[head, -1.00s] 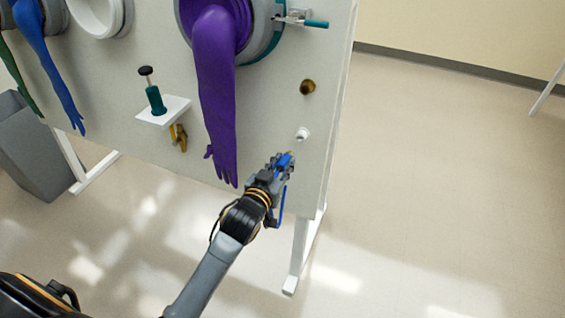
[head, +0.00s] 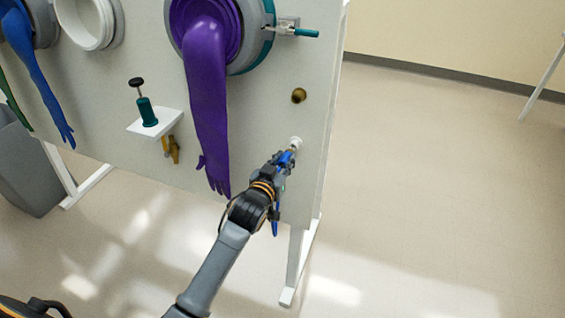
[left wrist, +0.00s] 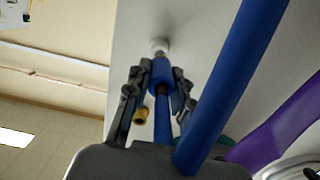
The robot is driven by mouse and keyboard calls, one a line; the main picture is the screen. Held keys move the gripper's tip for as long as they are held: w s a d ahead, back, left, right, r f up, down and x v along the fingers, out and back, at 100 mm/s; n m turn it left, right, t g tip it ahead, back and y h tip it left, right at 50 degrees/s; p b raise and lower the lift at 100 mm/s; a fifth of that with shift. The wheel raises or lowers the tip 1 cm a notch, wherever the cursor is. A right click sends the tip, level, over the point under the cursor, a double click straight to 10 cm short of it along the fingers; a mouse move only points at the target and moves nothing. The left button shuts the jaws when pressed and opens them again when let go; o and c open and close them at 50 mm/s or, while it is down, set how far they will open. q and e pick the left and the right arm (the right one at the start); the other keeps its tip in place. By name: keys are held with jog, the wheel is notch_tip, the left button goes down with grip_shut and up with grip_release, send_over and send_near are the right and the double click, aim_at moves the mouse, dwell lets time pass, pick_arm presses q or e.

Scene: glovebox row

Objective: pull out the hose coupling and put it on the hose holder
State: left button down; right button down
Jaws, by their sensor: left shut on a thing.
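My left gripper (head: 282,162) is shut on the blue hose coupling (left wrist: 161,74), in front of the panel's lower right. The coupling's metal tip points at the white hose holder (head: 296,142), which also shows in the left wrist view (left wrist: 159,45). The tip meets or nearly meets the holder; I cannot tell whether it is seated. The blue hose (left wrist: 232,75) runs from the coupling and hangs below the gripper in the head view. A brass port (head: 299,95) on the panel above the holder is empty. My right gripper is not in view.
A purple glove (head: 208,110) hangs just left of my left arm. A grey bin (head: 28,170) stands at far left.

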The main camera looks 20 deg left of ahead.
aim_at(288, 153)
pick_arm(q)
jog(key=shift+p, duration=0.85)
dwell(1.4)
jog(key=shift+w+b, duration=0.5)
jog(key=shift+w, duration=1)
jog(key=c, duration=1.1)
grip_release()
jog(key=shift+w+f, duration=0.15)
jog(key=shift+o, duration=0.2)
jog(key=shift+s, duration=0.65)
jog(key=s+r, duration=0.2)
jog(key=s, duration=0.8)
jog(key=shift+s+a, duration=0.15)
jog(key=shift+s, duration=0.2)
jog(key=shift+f, duration=0.1)
